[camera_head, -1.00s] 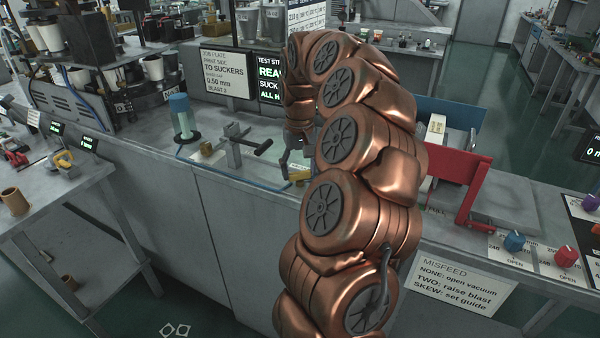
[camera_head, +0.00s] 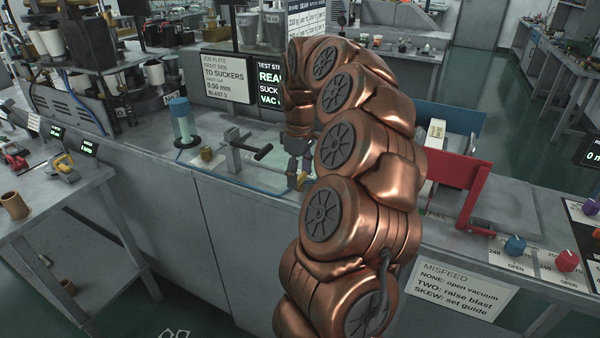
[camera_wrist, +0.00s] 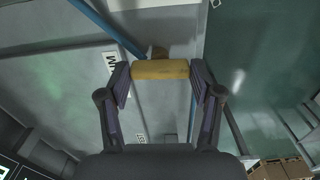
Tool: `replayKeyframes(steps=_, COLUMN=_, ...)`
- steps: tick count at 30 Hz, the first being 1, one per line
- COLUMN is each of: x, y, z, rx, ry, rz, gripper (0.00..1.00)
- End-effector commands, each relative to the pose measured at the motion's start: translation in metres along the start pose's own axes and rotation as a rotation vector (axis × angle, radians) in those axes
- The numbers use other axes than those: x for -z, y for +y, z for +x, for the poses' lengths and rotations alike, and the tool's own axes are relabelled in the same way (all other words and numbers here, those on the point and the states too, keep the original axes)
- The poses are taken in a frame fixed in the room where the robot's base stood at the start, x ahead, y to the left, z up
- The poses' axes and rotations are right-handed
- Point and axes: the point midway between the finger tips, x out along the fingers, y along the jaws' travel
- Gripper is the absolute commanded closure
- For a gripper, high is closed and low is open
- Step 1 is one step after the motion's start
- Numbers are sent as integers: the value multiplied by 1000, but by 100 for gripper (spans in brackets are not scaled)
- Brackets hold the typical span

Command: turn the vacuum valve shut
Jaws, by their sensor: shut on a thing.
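The vacuum valve's yellow handle (camera_wrist: 160,70) lies crosswise between my fingertips in the wrist view, at the end of a blue pipe (camera_wrist: 110,28). My gripper (camera_wrist: 160,72) is shut on this handle, with one finger at each end. In the head view my gripper (camera_head: 298,165) reaches down at the bench's front edge, and a small part of the yellow handle (camera_head: 302,181) shows below it. My copper-coloured arm hides much of the area around the valve. The valve's body is mostly hidden.
A clamp with a black bar (camera_head: 245,150) and a blue-topped cylinder (camera_head: 181,120) stand on the bench to the left. A red frame (camera_head: 470,195) stands to the right. A test display (camera_head: 269,85) is behind, partly covered by my arm.

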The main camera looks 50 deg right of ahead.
Motion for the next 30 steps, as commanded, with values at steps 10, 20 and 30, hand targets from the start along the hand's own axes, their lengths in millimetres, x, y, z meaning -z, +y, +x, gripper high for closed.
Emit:
replayKeyframes(steps=10, x=1, y=0, z=-1, rx=-1, ry=3, rz=-64, gripper=70)
replayKeyframes(steps=20, x=1, y=0, z=-1, rx=-2, ry=3, rz=-67, gripper=70)
replayKeyframes(steps=30, x=0, y=0, z=0, rx=-1, ry=1, rz=-65, gripper=10)
